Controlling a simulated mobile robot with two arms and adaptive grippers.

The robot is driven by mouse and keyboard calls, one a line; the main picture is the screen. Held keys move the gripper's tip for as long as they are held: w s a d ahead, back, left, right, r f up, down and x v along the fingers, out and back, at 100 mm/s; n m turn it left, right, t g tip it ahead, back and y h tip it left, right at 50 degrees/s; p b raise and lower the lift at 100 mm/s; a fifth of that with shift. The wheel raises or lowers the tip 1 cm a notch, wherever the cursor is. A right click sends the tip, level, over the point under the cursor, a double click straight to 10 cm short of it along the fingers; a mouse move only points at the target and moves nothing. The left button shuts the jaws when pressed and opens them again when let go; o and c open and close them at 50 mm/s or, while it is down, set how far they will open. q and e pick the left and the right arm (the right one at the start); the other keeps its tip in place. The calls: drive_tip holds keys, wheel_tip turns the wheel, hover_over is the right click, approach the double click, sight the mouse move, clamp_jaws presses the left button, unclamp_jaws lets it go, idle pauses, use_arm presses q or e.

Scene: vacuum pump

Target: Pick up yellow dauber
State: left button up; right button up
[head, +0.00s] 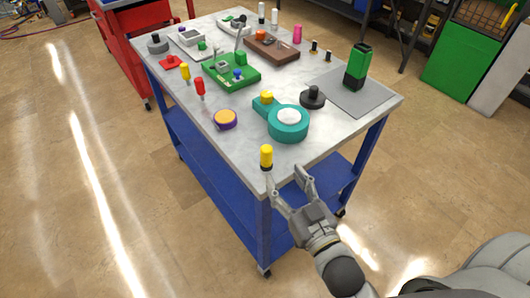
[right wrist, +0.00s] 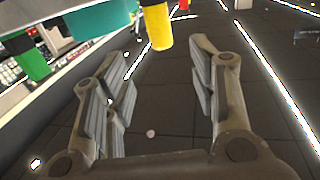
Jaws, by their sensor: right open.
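A yellow dauber (head: 266,157), a small upright cylinder with a dark base, stands at the near corner of the workbench (head: 240,158). It also shows at the top middle of the right wrist view (right wrist: 158,28), beyond the fingertips. My right gripper (head: 287,178) is open and empty at the bench's near edge, just short of the dauber and apart from it. Its two fingers (right wrist: 160,72) are spread wide in the right wrist view. A second yellow dauber-like piece (head: 185,72) stands farther back, beside a red one (head: 200,88). My left gripper is not in view.
A teal round device (head: 273,129) with a yellow knob sits behind the dauber. A purple-and-orange disc (head: 226,120) lies to its left, and a black knob (head: 313,97) farther back. A green block (head: 358,64) stands on a grey mat (head: 366,97). The floor in front is clear.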

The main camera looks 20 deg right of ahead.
sight(269, 156)
drive_tip(key=w+p, duration=0.1)
drive_tip(key=w, duration=0.3)
drive_tip(key=shift+w+a+r, duration=0.1)
drive_tip(key=shift+a, duration=0.05)
drive_tip(key=shift+w+a, duration=0.15)
drive_tip(key=shift+w, duration=0.4)
drive_tip(key=shift+w+p, duration=0.3)
drive_tip(key=shift+w, duration=0.15)
drive_tip(key=w, duration=0.1)
drive_tip(key=w+p, duration=0.1)
drive_tip(key=w, duration=0.1)
drive_tip(key=shift+w+a, duration=0.15)
drive_tip(key=shift+a, duration=0.25)
drive_tip(key=shift+w+f, duration=0.25)
drive_tip(key=shift+w, duration=0.2)
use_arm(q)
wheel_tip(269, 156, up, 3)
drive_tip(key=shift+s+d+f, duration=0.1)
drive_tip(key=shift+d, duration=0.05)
use_arm(e)
drive_tip(key=c, duration=1)
